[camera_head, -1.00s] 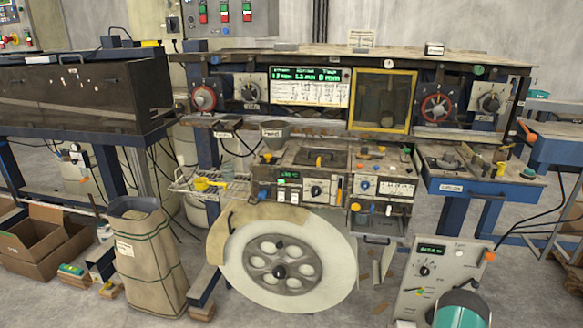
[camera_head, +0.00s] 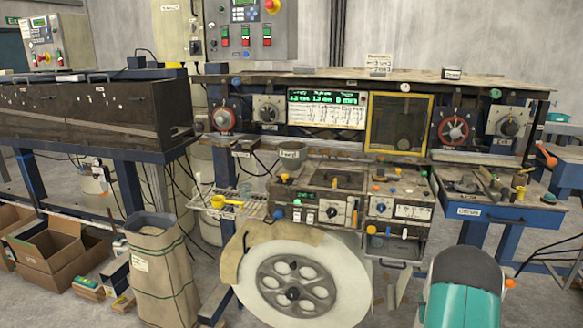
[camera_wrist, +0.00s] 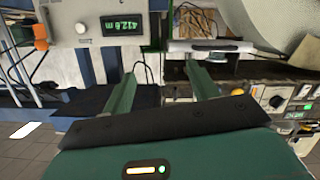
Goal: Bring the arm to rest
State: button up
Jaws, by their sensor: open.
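My gripper (camera_wrist: 160,82) shows in the wrist view. Its two greenish fingers stand well apart, and nothing is seen between them. The wrist view looks upside down, with floor at the lower edge. My teal and dark grey arm part (camera_head: 462,292) fills the lower right of the head view; the fingers cannot be made out there. A grey box with a green readout (camera_wrist: 100,22) is at the top left of the wrist view. In the head view my arm covers most of that box.
The laminating bench has a control unit (camera_head: 318,205) and a large white reel (camera_head: 257,275) below it. A blue side table (camera_head: 490,213) stands right of it. A sack (camera_head: 158,270) and cardboard boxes (camera_head: 45,255) are on the floor at left. Some bare floor shows at far right.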

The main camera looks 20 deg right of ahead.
jog(key=w+a+r+g+y, duration=0.2)
jog(key=w+a+r, duration=0.2)
jog(key=a+r, duration=1)
jog(key=s+a+r+g+y, duration=0.15)
jog(key=s+a+r, duration=0.25)
jog(key=a+r, duration=0.6)
jog(key=s+a+r+n+g+y, duration=0.2)
jog(key=s+a, duration=1)
jog(key=s+a+r+n+g+y, duration=0.1)
jog(key=s+a+r+n+y, duration=0.1)
jog(key=s+a, duration=0.9)
jog(key=shift+s+a+r+g, duration=0.15)
jog(key=shift+s+a+g, duration=0.2)
jog(key=shift+s, duration=0.35)
jog(key=shift+y, duration=0.25)
jog(key=shift+c, duration=0.5)
jog(key=c, duration=0.4)
